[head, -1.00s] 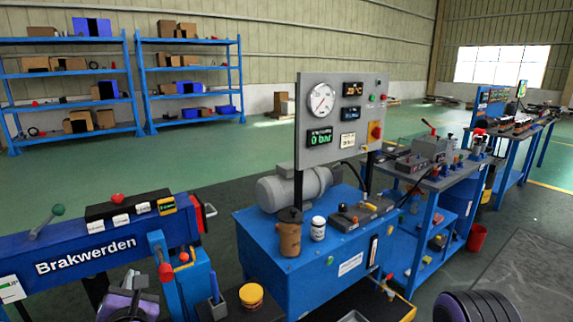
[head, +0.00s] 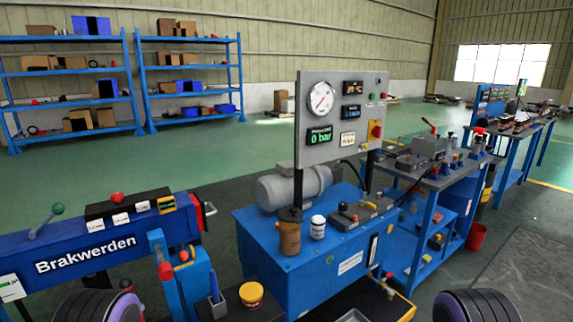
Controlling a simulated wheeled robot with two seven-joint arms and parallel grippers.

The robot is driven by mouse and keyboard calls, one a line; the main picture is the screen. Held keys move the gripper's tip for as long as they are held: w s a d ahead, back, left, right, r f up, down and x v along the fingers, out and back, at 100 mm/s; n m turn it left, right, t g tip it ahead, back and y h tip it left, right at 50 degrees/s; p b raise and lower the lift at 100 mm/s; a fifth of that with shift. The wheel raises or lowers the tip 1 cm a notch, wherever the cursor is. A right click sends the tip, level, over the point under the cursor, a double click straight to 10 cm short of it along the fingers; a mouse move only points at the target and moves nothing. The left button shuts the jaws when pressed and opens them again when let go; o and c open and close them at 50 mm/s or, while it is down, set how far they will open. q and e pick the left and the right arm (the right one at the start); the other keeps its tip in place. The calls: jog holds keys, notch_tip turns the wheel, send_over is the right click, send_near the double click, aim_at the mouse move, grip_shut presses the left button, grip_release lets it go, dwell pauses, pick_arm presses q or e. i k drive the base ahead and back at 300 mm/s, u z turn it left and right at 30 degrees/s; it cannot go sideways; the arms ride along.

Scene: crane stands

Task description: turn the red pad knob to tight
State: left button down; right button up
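A blue crane beam marked "Brakwerden" (head: 150,240) lies at the left. A black block (head: 125,205) with small white labels and a yellow-framed display sits on its top. A red knob (head: 117,197) stands on this block. A red-tipped part (head: 210,209) sticks out at the beam's right end, and a red-ended handle (head: 165,271) is below it on a blue bracket. No readable label tells which is the pad knob, and its setting cannot be read. Only dark, ribbed parts of my two arms show at the bottom edge; both grippers are out of view.
A blue pump bench (head: 310,270) stands right of the beam, with a gauge panel (head: 342,115) reading 0 bar, a motor and a brown canister (head: 289,232). A yellow-lidded jar (head: 251,295) is at the front. More blue benches stand at the right, shelves at the back.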

aim_at(117, 197)
jog(key=u, duration=1.35)
jog(key=k, duration=0.5)
jog(key=u, duration=1.45)
jog(key=i, duration=1.3)
jog(key=z, duration=2.05)
